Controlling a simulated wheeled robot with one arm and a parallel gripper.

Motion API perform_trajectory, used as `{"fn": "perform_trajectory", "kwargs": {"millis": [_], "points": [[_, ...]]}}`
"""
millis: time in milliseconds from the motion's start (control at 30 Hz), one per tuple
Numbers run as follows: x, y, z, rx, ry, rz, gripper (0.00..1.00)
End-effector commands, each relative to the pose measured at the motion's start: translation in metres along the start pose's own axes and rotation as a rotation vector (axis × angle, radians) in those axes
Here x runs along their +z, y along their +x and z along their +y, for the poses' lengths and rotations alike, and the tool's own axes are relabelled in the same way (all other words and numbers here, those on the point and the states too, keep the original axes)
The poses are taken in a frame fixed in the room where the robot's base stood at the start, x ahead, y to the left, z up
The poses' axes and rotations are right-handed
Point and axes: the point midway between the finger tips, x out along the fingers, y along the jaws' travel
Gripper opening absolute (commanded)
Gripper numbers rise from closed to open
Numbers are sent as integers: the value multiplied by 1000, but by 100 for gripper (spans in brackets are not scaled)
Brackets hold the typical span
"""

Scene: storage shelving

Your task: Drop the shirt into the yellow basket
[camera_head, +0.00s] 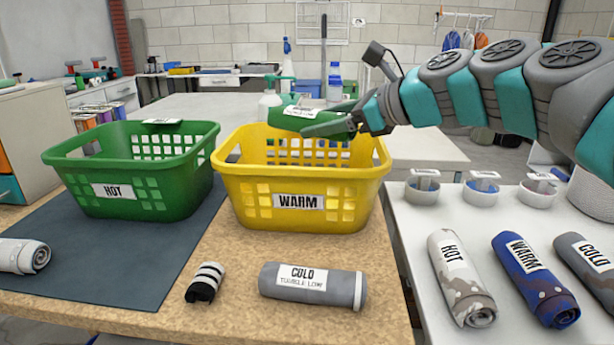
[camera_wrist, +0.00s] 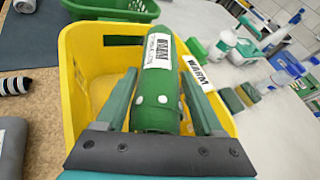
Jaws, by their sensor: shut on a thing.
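The shirt is a dark green roll (camera_head: 283,121) with a white label. In the wrist view the roll (camera_wrist: 154,112) lies lengthwise between my gripper's two green fingers (camera_wrist: 157,85), and its label appears to read WARM. In the head view my gripper (camera_head: 325,124) comes in from the right and is shut on the roll over the yellow basket (camera_head: 245,198), around rim height. The basket has a WARM label on its front and also shows in the wrist view (camera_wrist: 74,70). Its floor is mostly hidden behind the roll and fingers.
A green HOT basket (camera_head: 80,190) stands left on a dark mat. A grey COLD roll (camera_head: 345,290) and a striped roll (camera_head: 205,283) lie in front. On the right white table lie HOT (camera_head: 458,285), WARM (camera_head: 535,280) and COLD (camera_head: 590,262) rolls, with small bowls behind.

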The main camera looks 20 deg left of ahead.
Motion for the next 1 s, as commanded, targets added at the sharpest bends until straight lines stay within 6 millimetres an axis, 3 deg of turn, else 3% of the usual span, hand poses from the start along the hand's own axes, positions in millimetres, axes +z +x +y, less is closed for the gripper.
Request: {"fn": "perform_trajectory", "kwargs": {"millis": [33, 167, 500, 533, 767, 1000], "points": [[-11, 5, 3, 0, 0, 0, 5], [-20, 8, 5, -2, -1, -1, 5], [-21, 9, 6, -2, -1, -1, 5], [-21, 9, 6, -2, -1, -1, 73], [-21, 9, 6, -1, 0, -1, 99], [-21, 9, 6, -1, -1, -1, 100]]}}
